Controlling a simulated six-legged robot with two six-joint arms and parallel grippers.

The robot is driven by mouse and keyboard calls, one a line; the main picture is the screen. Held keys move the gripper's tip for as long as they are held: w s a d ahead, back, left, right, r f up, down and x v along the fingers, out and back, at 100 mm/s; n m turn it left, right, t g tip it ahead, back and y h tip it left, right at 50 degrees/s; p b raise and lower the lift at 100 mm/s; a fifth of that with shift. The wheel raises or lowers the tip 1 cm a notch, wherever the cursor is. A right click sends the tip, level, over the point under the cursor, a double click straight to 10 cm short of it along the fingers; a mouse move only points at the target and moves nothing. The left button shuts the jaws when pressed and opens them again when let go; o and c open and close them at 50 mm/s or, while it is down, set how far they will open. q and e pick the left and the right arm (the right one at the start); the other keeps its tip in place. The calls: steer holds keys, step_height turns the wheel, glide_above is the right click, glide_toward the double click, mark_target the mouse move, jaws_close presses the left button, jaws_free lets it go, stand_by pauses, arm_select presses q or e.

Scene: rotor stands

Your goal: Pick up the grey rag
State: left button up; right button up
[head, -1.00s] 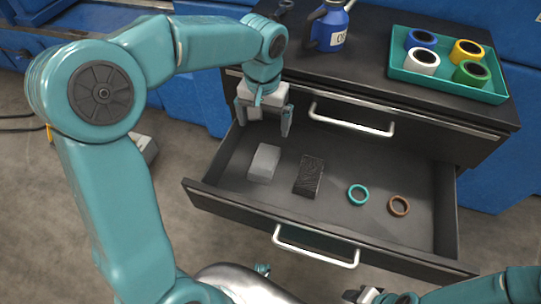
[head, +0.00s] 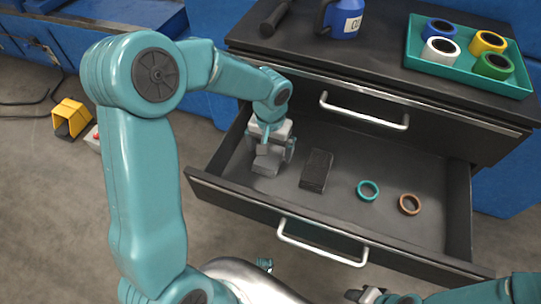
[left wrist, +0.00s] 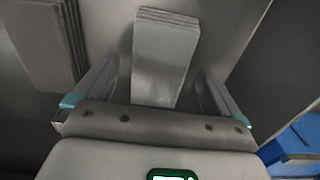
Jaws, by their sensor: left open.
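The grey rag (head: 265,169) is a light grey folded cloth lying in the left part of the open drawer (head: 345,205). My left gripper (head: 270,158) is over it inside the drawer and partly hides it in the head view. In the left wrist view the rag (left wrist: 163,62) shows its layered folds between the two open fingers of the gripper (left wrist: 160,88). There is a gap on both sides, and the fingers are not closed on it. My right gripper (head: 378,297) is at the bottom edge of the head view, mostly cut off.
A dark ridged block (head: 316,170), a teal ring (head: 368,191) and a brown ring (head: 409,204) lie to the rag's right. The drawer's front wall (head: 240,201) stands nearby. On top are a tray (head: 513,88) of coloured rolls and a blue can (head: 342,20).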

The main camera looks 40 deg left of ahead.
arm_select(q)
steer(key=shift+f, duration=0.75)
steer(key=shift+r, duration=0.1)
steer(key=c, duration=1.1)
steer(key=shift+c, duration=0.2)
